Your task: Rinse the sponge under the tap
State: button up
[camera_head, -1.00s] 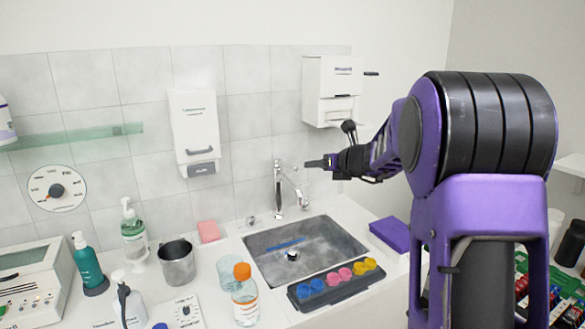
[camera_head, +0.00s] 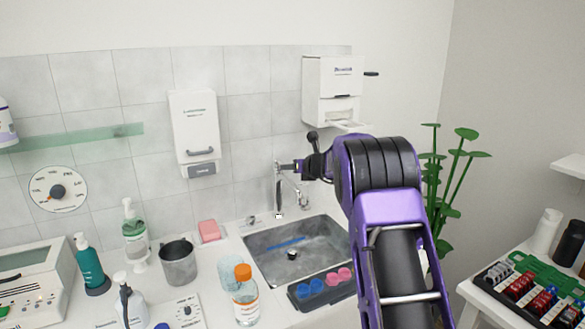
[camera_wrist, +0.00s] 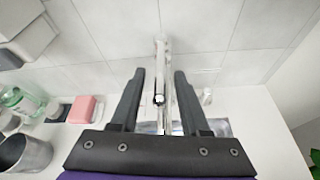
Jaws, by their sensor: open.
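A pink sponge (camera_head: 209,230) lies on the counter left of the sink; it also shows at the left of the wrist view (camera_wrist: 86,109). The chrome tap (camera_head: 279,195) rises at the back of the sink (camera_head: 325,237). No running water shows. My gripper (camera_head: 283,167) is open and empty, close to the top of the tap. In the wrist view the tap (camera_wrist: 162,75) appears between my two fingers (camera_wrist: 160,85); I cannot tell whether they touch it. A blue strip (camera_head: 287,243) lies in the sink.
A metal mug (camera_head: 178,265), a glass beaker (camera_head: 227,268) and an orange-capped bottle (camera_head: 244,296) stand left of the sink. A tray (camera_head: 318,299) with coloured cups lies in front. Two dispensers (camera_head: 194,130) (camera_head: 331,85) hang on the wall.

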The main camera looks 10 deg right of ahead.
grip_shut()
dwell(1.4)
